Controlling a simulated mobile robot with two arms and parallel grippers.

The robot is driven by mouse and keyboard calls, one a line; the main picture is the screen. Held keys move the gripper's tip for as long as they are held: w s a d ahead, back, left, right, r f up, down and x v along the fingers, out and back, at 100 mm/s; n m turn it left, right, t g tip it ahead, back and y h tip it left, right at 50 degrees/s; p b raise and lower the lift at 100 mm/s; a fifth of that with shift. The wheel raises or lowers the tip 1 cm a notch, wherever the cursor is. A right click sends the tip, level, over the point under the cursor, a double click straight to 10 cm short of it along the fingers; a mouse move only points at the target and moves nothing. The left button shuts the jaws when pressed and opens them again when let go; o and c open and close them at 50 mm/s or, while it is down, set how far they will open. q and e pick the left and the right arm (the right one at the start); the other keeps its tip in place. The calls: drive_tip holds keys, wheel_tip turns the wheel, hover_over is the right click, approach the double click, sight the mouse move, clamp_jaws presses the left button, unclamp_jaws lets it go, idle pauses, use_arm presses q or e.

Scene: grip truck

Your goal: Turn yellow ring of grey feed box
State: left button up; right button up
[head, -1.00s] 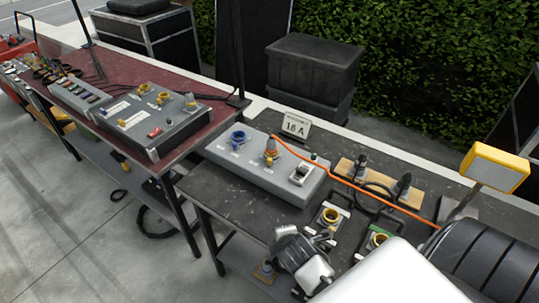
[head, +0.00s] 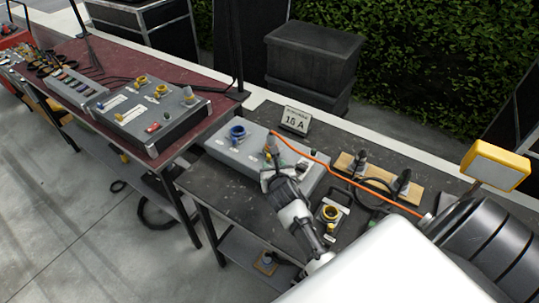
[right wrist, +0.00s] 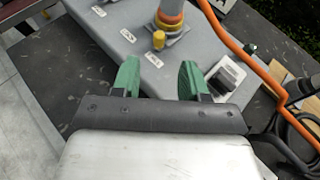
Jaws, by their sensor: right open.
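The grey feed box (head: 256,137) lies on the dark table, with a blue socket (head: 237,133) at its left end. A grey plug (head: 272,143) with an orange cable stands upright in it. In the right wrist view a yellow-orange ring (right wrist: 169,20) surrounds the plug's base, with a small yellow knob (right wrist: 158,40) in front of it. My right gripper (right wrist: 159,76) is open, its green fingers apart over the box's near side and short of the ring. In the head view my right gripper (head: 271,172) hides part of the box. My left gripper is not in view.
A second grey box (head: 140,110) with yellow sockets stands on the red table. A "16 A" sign (head: 294,120) stands behind the feed box. The orange cable (head: 370,190) runs right past a wooden strip (head: 383,178) with dark connectors. A small yellow-ringed connector (head: 331,212) sits nearer.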

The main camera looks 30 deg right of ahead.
sight(269, 156)
drive_tip(key=x, duration=0.9)
drive_tip(key=shift+a+f+b, duration=0.1)
drive_tip(key=shift+b, duration=0.25)
clamp_jaws()
